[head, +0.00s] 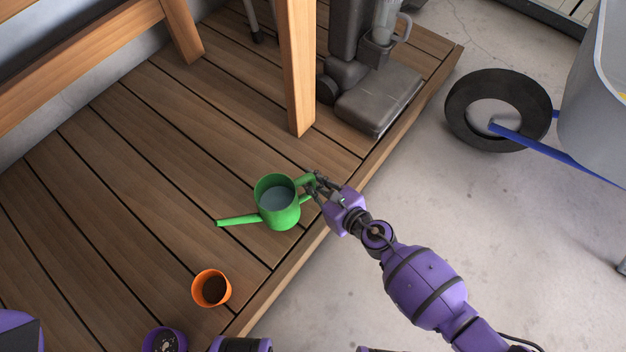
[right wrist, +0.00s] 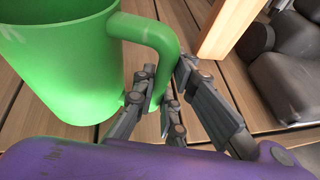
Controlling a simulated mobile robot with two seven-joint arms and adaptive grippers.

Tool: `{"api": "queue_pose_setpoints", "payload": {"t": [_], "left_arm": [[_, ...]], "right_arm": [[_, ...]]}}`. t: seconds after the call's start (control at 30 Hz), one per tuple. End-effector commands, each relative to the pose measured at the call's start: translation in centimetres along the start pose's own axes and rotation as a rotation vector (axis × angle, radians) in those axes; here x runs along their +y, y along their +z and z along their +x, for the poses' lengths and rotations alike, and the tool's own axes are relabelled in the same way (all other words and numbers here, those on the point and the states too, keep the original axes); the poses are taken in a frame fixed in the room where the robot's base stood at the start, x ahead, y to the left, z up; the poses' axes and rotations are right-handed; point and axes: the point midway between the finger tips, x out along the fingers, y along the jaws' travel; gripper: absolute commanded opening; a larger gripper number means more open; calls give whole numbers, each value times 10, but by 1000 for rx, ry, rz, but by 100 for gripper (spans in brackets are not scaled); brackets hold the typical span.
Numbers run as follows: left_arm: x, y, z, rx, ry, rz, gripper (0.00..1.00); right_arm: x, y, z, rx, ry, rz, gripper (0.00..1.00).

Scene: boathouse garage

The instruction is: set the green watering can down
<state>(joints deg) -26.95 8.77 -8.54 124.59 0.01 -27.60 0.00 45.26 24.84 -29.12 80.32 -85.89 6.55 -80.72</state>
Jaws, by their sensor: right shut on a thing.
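The green watering can (head: 281,212) is upright over the wooden deck (head: 140,170), near its front edge, with its spout pointing left. A greyish surface shows inside it. My right gripper (head: 315,188) is shut on the can's handle, on the can's right side. In the right wrist view the can (right wrist: 65,65) fills the upper left, and the fingers of my right gripper (right wrist: 160,95) are around the lower part of the handle. I cannot tell whether the can's base touches the planks. My left gripper is not in view.
A wooden post (head: 298,70) rises behind the can, beside a grey machine (head: 372,95). A wheelbarrow wheel (head: 460,112) is at the right. The planks left of the can are clear.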

Motion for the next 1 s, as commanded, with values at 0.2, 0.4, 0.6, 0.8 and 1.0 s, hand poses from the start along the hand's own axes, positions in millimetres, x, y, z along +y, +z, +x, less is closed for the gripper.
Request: {"api": "queue_pose_setpoints", "payload": {"t": [0.2,0.4,0.6,0.8,1.0], "left_arm": [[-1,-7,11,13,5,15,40],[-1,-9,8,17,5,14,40],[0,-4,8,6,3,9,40],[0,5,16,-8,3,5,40],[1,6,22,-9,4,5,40]], "right_arm": [[0,-7,5,-5,0,2,0],[0,-6,4,-5,0,2,0],[0,-8,5,-5,0,2,0],[0,-16,8,-4,0,3,0],[0,-21,10,-4,-1,2,0]]}}
